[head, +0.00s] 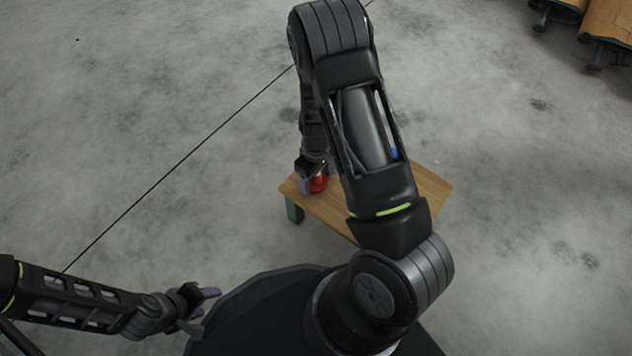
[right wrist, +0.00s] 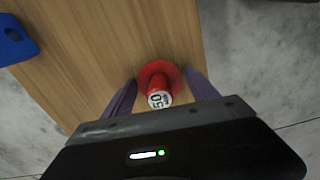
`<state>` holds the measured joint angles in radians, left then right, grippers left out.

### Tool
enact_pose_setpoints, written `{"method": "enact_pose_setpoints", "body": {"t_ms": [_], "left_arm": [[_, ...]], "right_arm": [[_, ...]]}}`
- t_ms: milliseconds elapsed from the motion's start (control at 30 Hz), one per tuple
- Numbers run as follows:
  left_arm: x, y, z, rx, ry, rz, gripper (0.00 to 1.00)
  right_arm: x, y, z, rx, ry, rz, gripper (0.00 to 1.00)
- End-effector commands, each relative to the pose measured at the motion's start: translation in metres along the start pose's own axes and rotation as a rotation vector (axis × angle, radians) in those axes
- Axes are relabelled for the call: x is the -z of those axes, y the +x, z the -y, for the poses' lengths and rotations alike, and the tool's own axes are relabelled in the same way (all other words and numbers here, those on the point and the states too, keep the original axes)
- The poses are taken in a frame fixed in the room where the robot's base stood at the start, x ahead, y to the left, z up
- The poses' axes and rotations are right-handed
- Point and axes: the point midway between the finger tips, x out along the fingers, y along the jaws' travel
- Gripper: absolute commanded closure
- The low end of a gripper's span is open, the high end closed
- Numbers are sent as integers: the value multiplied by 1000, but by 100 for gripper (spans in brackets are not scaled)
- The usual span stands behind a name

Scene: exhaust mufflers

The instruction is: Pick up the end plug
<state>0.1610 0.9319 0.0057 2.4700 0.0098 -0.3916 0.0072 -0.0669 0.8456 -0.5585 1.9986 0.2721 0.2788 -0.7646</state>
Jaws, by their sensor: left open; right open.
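The end plug (right wrist: 160,78) is a red round piece with a flange and a white printed label face. It stands on the wooden table (right wrist: 90,60). In the head view the red plug (head: 319,183) sits near the left end of the small table (head: 430,187), partly hidden by my right gripper (head: 314,182). In the right wrist view the two purple fingers of my right gripper (right wrist: 162,95) are open, one on each side of the plug. I cannot tell whether they touch it. My left gripper (head: 203,308) is open and empty at the lower left, away from the table.
A blue part (right wrist: 14,40) lies at the upper left in the right wrist view; a bit of blue (head: 394,153) shows behind my right arm in the head view. Orange-brown furniture on casters (head: 606,25) stands at the top right. The grey floor around the table is clear.

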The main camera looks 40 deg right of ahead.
Motion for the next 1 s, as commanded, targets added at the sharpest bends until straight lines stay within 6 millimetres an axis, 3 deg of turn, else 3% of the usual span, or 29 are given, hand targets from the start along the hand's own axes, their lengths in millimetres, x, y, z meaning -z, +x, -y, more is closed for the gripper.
{"method": "enact_pose_setpoints", "body": {"t_ms": [267, 867, 1000], "left_arm": [[0, 0, 0, 0, 0, 0, 49], [0, 0, 0, 0, 0, 0, 49], [0, 0, 0, 0, 0, 0, 49]], "right_arm": [[0, 0, 0, 0, 0, 0, 33], [0, 0, 0, 0, 0, 0, 82], [0, 0, 0, 0, 0, 0, 83]]}}
